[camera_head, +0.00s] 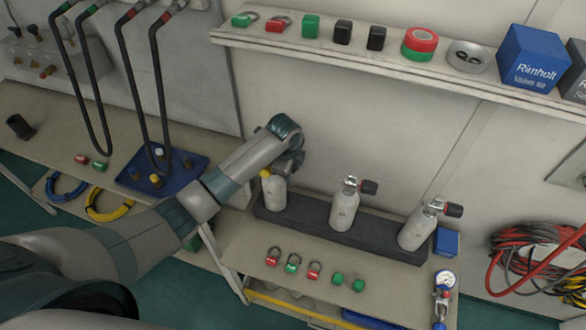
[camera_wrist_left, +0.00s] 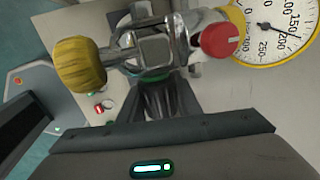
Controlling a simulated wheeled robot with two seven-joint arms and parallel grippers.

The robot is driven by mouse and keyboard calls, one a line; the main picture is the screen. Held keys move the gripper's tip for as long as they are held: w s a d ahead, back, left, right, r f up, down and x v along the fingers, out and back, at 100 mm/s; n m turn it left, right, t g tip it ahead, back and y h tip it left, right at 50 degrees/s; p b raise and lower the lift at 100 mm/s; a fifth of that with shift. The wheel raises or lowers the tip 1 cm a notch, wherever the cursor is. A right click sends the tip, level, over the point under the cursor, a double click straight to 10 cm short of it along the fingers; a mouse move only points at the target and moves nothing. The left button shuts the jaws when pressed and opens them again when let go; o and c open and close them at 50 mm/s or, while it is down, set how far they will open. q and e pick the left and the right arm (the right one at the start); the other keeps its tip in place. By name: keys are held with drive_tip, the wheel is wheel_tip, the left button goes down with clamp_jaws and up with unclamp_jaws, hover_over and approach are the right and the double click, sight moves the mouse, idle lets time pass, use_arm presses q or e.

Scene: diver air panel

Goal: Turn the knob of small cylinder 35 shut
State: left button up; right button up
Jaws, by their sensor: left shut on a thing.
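Three small pale cylinders stand in a dark rack: the left one (camera_head: 274,194), the middle one (camera_head: 344,208) and the right one (camera_head: 417,228). Their numbers are too small to read, so I cannot tell which is 35. The middle and right ones have dark knobs with red rings. My right gripper is not in view.
A second gauge (camera_head: 444,281) is at the bench's right end. Small red and green clips (camera_head: 291,263) lie in front of the rack (camera_head: 312,221). A wall shelf (camera_head: 390,67) runs above. A blue tray (camera_head: 135,180) and hanging hoses are on the left.

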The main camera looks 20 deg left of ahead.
use_arm(q)
drive_tip(key=shift+s+f+g, duration=0.1)
drive_tip(key=shift+s+g, duration=0.3)
drive_tip(key=shift+g, duration=0.7)
drive_tip(key=shift+s+g, duration=0.35)
drive_tip(key=shift+g, duration=0.75)
drive_tip(key=o, duration=1)
drive_tip(key=shift+o, duration=0.2)
drive_tip(key=shift+w+r+b, duration=0.2)
drive_tip(key=shift+r+b, duration=0.3)
drive_tip(key=shift+r, duration=0.25)
drive_tip(key=r, duration=0.3)
drive_tip(key=w+r+b, duration=0.1)
drive_tip(key=r, duration=0.2)
drive_tip(key=r+b, duration=0.1)
drive_tip(key=r, duration=0.2)
drive_tip(key=shift+w, duration=0.3)
drive_tip(key=shift+r, duration=0.65)
